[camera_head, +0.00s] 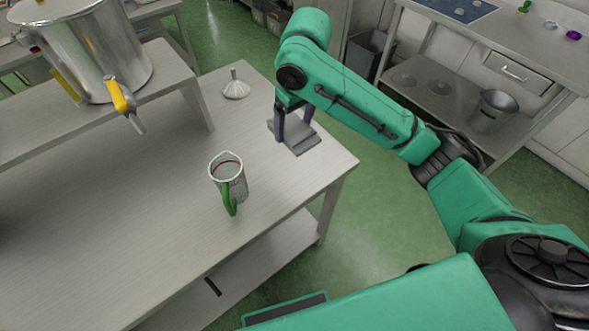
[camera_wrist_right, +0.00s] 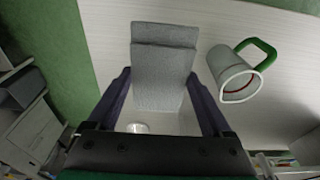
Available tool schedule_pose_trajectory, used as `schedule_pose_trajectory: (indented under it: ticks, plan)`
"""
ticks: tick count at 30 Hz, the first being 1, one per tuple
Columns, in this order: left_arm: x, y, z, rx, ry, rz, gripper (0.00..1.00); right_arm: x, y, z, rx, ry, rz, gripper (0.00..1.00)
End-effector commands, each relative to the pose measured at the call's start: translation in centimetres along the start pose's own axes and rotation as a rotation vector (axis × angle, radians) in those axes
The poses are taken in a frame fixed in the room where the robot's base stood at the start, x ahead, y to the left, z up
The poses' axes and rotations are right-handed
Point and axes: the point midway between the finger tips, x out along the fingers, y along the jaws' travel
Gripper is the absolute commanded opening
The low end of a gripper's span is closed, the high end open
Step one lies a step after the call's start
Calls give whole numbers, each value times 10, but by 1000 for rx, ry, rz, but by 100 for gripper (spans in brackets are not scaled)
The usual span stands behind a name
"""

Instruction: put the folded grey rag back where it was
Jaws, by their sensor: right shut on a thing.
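The folded grey rag (camera_head: 300,141) is at the right edge of the steel table, between the fingers of my right gripper (camera_head: 294,125). In the right wrist view the rag (camera_wrist_right: 163,68) lies between the two dark fingers of the gripper (camera_wrist_right: 163,92), which is shut on it. The rag looks flat and level; I cannot tell whether it touches the tabletop. My left gripper is not in view.
A measuring jug with a green handle (camera_head: 229,176) stands on the table (camera_head: 120,230) near the rag; it also shows in the wrist view (camera_wrist_right: 235,75). A metal funnel (camera_head: 235,86) stands behind. A steel vat (camera_head: 85,50) with a yellow-handled tap is on the raised shelf.

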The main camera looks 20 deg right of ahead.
Motion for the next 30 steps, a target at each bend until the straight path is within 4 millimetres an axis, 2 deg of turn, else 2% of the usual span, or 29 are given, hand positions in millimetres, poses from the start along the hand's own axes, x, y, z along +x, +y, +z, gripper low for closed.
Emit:
schedule_pose_trajectory:
  ticks: [1,3,6,9,15,18,21,29,30]
  plan:
    - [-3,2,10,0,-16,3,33,17,0,4,2,-9,-1,40]
    - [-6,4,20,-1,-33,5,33,40,1,8,4,-6,0,40]
    - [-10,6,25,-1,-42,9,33,73,1,13,3,-6,1,40]
    - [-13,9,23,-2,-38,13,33,103,0,17,4,-4,1,40]
    - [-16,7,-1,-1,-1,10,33,138,0,22,3,-2,1,40]
    - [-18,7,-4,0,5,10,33,158,0,25,3,-1,1,40]
    - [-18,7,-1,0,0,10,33,169,0,26,2,3,1,40]
    - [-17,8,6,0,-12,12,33,171,0,26,3,3,1,40]
    - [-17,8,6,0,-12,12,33,172,0,26,3,3,1,88]
